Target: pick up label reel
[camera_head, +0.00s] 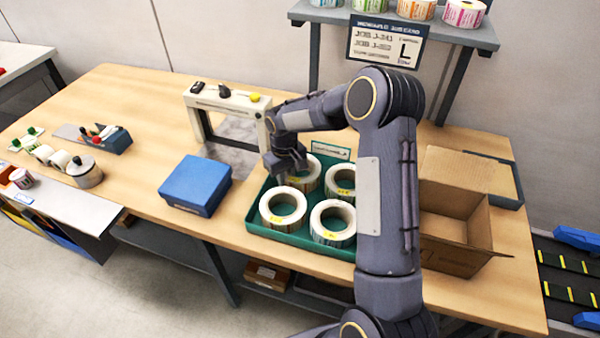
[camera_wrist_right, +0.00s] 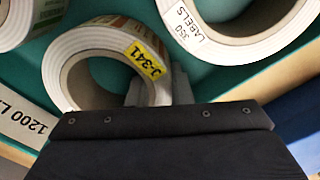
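A white label reel (camera_wrist_right: 85,42) with a yellow J-341 tag lies in the green tray (camera_wrist_right: 205,80). In the head view this appears to be the back-left reel (camera_head: 305,174), partly hidden by my right gripper (camera_head: 288,168). In the right wrist view my right gripper (camera_wrist_right: 160,90) has one finger in the reel's hole and the other outside, with the reel's wall between them. Whether the fingers press on it I cannot tell. More reels lie flat in the tray: front left (camera_head: 283,208), front right (camera_head: 333,223) and back right (camera_head: 342,180). My left gripper is out of view.
A blue box (camera_head: 196,185) stands left of the tray, and a cream frame-like machine (camera_head: 228,103) behind it. An open cardboard box (camera_head: 455,215) is on the right. A shelf (camera_head: 465,36) with reels and a sign (camera_head: 386,44) stands behind.

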